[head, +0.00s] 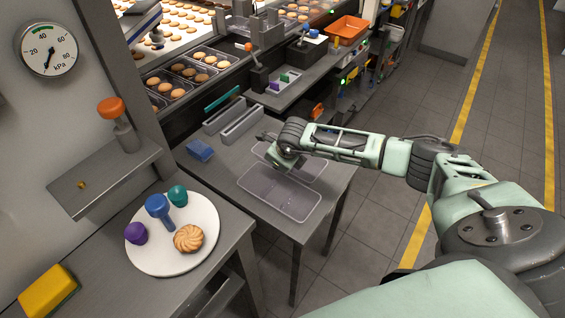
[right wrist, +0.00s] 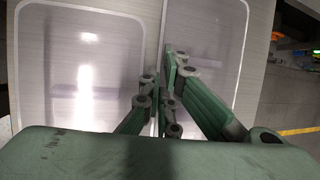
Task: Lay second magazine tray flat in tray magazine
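Two clear, shallow trays lie side by side on a grey table. The near tray (head: 279,217) is empty and looks flat; it fills the left of the right wrist view (right wrist: 20,75). The far tray (head: 319,171) is partly hidden by my right gripper (head: 268,148) and is on the right in the wrist view (right wrist: 240,45). In the wrist view, my right gripper's fingers (right wrist: 163,75) are close together at the neighbouring tray rims. I cannot tell if they pinch one. No holder is clearly recognisable as the tray magazine. My left gripper is out of view.
Two long grey open holders (head: 241,125) and a blue block (head: 200,150) are at the table's back left. A white plate (head: 180,262) with a biscuit and coloured pieces stands on the nearer bench. Biscuit trays (head: 184,71) line the conveyor behind. Open floor is to the right.

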